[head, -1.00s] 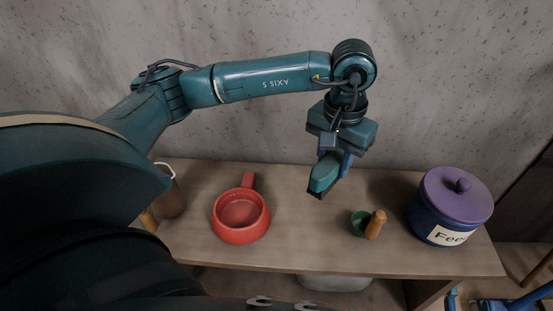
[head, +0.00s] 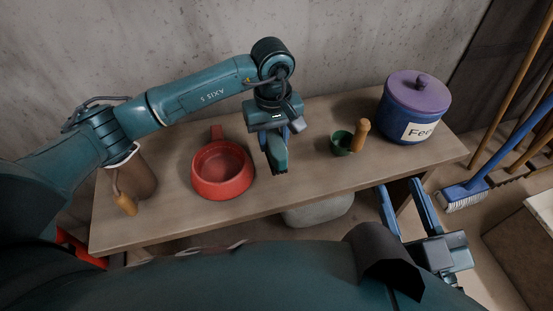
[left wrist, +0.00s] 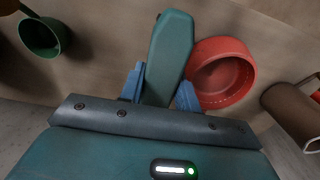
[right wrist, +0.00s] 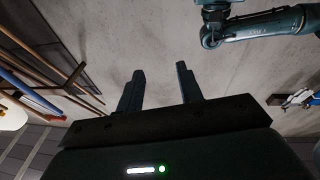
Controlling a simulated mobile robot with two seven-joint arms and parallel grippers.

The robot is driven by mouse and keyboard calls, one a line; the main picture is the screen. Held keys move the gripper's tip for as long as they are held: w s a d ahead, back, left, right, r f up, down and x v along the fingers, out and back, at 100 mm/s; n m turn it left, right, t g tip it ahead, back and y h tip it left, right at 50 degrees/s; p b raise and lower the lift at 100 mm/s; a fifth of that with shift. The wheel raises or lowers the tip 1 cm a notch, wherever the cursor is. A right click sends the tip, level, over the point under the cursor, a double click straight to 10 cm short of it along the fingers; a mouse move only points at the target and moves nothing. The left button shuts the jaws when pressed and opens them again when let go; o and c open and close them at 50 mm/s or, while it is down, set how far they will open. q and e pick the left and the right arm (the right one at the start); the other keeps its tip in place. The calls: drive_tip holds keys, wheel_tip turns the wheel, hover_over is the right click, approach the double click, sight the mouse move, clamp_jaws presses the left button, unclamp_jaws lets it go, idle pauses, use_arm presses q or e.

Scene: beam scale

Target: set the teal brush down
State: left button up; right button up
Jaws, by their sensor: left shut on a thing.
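My left gripper (head: 277,132) is shut on the teal brush (head: 273,152), with its dark bristles pointing down. The brush is over the wooden bench (head: 308,165), between the red pan and the green cup. I cannot tell whether its bristles touch the bench. In the left wrist view the brush (left wrist: 170,55) sticks out from between the two blue fingers, and part of the red pan shows right beside it. My right gripper (head: 400,185) is open and empty in front of the bench's front edge. Its spread fingers also show in the right wrist view (right wrist: 159,72).
The red pan (head: 208,185) stands left of the brush. The green cup (head: 341,146), with a wooden-handled thing (head: 361,135), stands to the right. A blue feed jar (head: 397,122) with a purple lid is at the right end, a brown container (head: 140,180) at the left.

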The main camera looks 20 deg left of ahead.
use_arm(q)
wheel_tip(320, 180, down, 2)
drive_tip(key=shift+f, duration=0.15)
drive_tip(key=shift+f+b, duration=0.45)
drive_tip(key=shift+f, duration=0.3)
wheel_tip(320, 180, down, 2)
drive_tip(key=shift+f+b, duration=0.2)
drive_tip(key=shift+b, duration=0.3)
drive_tip(key=shift+f, duration=0.3)
drive_tip(key=shift+r, duration=0.1)
drive_tip(key=o, duration=1)
use_arm(e)
drive_tip(key=shift+w+a+r+y, duration=0.1)
drive_tip(key=shift+w+r+y, duration=0.1)
drive_tip(key=shift+r+y, duration=0.25)
